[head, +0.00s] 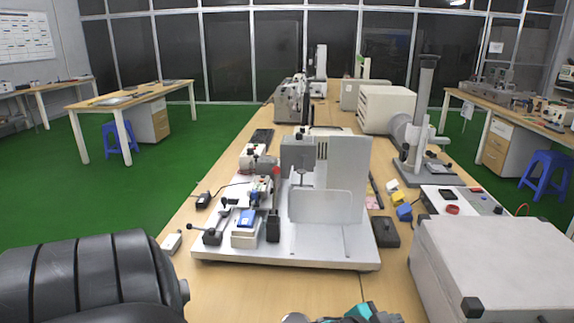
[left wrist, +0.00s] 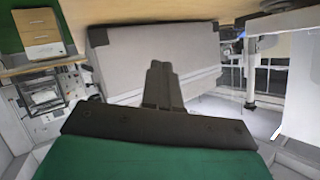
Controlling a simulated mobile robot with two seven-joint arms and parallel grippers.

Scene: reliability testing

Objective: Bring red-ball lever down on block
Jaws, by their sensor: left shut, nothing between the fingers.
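A small red ball-like knob (head: 276,171) shows on the test device at the middle of the table, left of the upright grey plate. The lever arm it belongs to is too small to make out. A white block with a blue top (head: 245,222) sits on the front left of the pale base plate (head: 290,252); I cannot tell whether it is the task's block. My left gripper (left wrist: 160,66) is shut and empty in the left wrist view, in front of a grey box (left wrist: 130,62). It is apart from the test device. My right gripper cannot be made out.
A large grey case (head: 495,260) stands at the front right of the wooden table. A tall column stand (head: 424,100) and a white drawer unit (head: 387,108) stand further back. A black box (head: 385,232) lies right of the base plate. Teal and grey parts show at the bottom edge.

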